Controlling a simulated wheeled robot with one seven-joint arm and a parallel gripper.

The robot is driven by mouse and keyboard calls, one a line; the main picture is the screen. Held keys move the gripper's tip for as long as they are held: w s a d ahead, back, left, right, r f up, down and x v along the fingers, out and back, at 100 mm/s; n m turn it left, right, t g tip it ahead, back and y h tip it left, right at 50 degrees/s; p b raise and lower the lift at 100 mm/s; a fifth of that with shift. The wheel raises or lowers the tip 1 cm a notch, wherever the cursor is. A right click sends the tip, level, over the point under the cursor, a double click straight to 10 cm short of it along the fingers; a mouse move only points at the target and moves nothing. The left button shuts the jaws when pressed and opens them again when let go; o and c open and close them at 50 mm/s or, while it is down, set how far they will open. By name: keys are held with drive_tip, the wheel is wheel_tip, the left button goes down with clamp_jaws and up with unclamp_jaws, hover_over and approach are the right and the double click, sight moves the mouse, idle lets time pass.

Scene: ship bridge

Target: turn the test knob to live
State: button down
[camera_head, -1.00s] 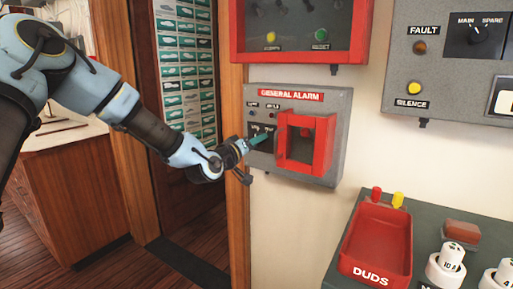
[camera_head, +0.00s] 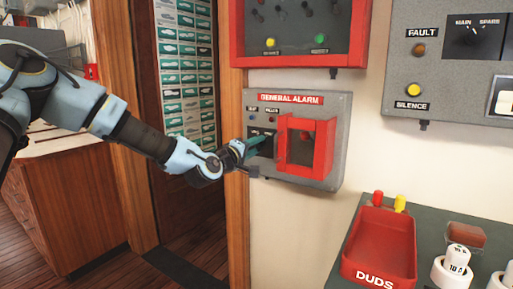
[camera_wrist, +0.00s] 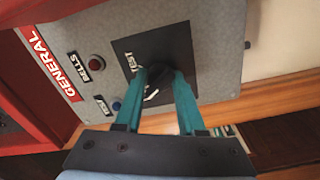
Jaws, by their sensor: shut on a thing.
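The grey general alarm box (camera_head: 333,110) is on the wall in the head view. Its test knob (camera_wrist: 155,76) is black and sits on a black square plate (camera_wrist: 186,48) marked TEST in the wrist view. A white pointer mark shows on the knob between my fingers. My gripper (camera_wrist: 160,74) is shut on the knob, one teal finger on each side. In the head view my gripper (camera_head: 256,146) reaches the box's left part and hides the knob. The live marking cannot be read in either view.
A red guard (camera_head: 323,150) stands out from the box just right of my gripper. A red lamp (camera_wrist: 96,61) and a blue lamp (camera_wrist: 116,106) sit beside the plate. A red-framed panel (camera_head: 363,35) hangs above.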

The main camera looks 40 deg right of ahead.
idle(0.3)
drive_tip(key=c, duration=0.5)
unclamp_jaws()
drive_tip(key=shift+a, duration=0.1)
drive_tip(key=b+v, duration=0.2)
drive_tip(key=v, duration=0.8)
drive_tip(key=shift+a, duration=0.3)
